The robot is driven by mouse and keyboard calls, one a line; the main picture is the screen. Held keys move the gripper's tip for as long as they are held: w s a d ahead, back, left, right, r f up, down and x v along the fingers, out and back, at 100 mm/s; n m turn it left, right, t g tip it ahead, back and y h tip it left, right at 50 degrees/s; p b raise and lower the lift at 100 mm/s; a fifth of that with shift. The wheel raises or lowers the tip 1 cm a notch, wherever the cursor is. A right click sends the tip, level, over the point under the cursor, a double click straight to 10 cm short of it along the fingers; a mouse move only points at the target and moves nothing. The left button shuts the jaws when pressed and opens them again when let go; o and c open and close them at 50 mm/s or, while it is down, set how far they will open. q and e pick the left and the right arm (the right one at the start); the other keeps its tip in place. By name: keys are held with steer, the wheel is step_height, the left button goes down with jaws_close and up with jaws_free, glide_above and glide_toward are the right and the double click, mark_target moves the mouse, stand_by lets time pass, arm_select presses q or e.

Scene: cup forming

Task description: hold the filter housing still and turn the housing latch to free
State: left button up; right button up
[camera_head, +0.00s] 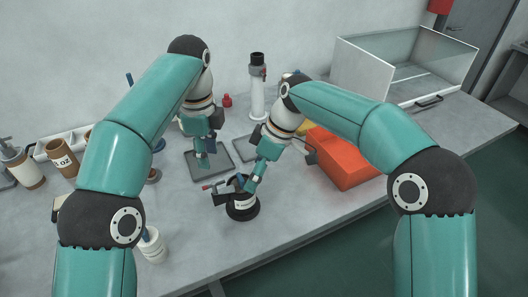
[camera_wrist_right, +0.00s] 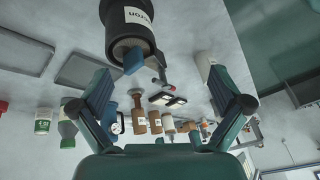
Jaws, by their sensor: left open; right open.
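The filter housing (camera_head: 243,208), a dark cylinder with a white label, stands upright near the table's front edge. In the right wrist view the housing (camera_wrist_right: 128,38) fills the top middle. The housing latch (camera_head: 209,187), a thin lever with a red tip, sticks out to its left; the latch also shows in the right wrist view (camera_wrist_right: 162,76). My right gripper (camera_head: 251,183) is open over the housing's top rim; touching or apart cannot be told. In its wrist view the two fingers are spread with nothing held. My left gripper (camera_head: 209,149) is open and empty, up and left of the housing.
Grey flat pads (camera_head: 192,175) lie behind the housing. An orange box (camera_head: 345,163) stands to the right and a white cylinder with a black cap (camera_head: 258,95) at the back. A brown labelled cup (camera_head: 61,156) stands left. The table in front of the housing is clear.

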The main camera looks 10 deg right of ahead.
mark_target(241, 190)
step_height(241, 190, up, 4)
steer(key=w+d+n+t, duration=0.1)
steer(key=w+d+t, duration=0.1)
steer(key=w, duration=0.1)
steer(key=x, duration=1.7)
steer(key=shift+s+d+f, duration=0.15)
steer(key=shift+s+d, duration=0.2)
steer(key=shift+s, duration=0.05)
steer(key=c, duration=1.4)
steer(key=shift+c, duration=0.2)
